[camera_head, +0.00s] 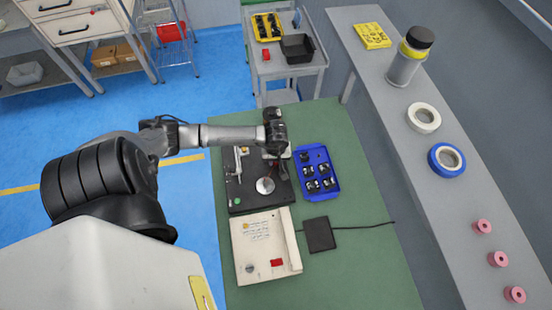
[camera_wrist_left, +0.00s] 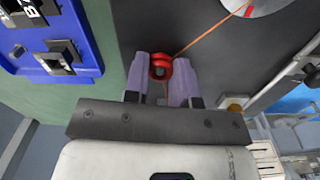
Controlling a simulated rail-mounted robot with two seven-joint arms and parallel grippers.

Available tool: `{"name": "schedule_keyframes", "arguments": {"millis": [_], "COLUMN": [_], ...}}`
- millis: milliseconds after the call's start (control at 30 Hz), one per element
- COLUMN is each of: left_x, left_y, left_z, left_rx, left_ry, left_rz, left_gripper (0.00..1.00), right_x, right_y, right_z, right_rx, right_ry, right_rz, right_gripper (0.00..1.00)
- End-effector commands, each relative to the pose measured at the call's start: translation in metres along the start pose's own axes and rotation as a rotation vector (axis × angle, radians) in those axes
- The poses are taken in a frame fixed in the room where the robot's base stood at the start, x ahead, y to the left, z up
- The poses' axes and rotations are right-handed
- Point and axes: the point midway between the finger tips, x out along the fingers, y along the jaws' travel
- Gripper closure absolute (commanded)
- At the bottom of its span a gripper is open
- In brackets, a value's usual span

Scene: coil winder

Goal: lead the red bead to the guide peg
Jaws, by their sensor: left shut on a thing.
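My left gripper (camera_head: 277,150) is over the back right part of the black winder plate (camera_head: 245,200). In the left wrist view its two pale purple fingers (camera_wrist_left: 161,75) are shut on the red bead (camera_wrist_left: 160,66), which shows between their tips. A thin orange wire (camera_wrist_left: 205,34) runs from the bead to the round silver disc (camera_wrist_left: 250,3). The disc also shows on the plate in the head view (camera_head: 265,185). The bead is hard to make out in the head view. I cannot tell for sure which part is the guide peg. My right gripper is not in view.
A blue tray (camera_head: 334,190) with several black parts lies right of the plate. A beige control box (camera_head: 262,262) and a black pad (camera_head: 319,234) are in front. Metal fittings (camera_head: 238,163) stand at the plate's left side. Green table is clear at the front right.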

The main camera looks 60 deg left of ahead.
Motion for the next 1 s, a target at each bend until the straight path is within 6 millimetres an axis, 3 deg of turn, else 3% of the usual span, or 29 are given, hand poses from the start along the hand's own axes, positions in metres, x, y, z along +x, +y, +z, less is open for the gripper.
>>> {"name": "schedule_keyframes", "arguments": {"millis": [300, 633, 767, 1000], "left_x": [0.0, -0.005, -0.021, -0.068], "left_y": [0.0, 0.0, 0.0, 0.0], "left_z": [0.0, 0.0, -0.001, -0.002], "left_rx": [0.0, 0.001, 0.002, 0.004], "left_ry": [0.0, 0.001, 0.003, 0.005], "left_rz": [0.0, 0.001, 0.002, 0.002], "left_gripper": [0.47, 0.46, 0.46, 0.46], "right_x": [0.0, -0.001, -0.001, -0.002], "right_y": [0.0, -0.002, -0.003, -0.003], "right_z": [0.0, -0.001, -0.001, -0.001], "right_rx": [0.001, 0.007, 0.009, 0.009], "right_ry": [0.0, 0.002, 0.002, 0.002], "right_rz": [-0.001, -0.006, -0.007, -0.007], "right_gripper": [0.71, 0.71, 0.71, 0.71]}}
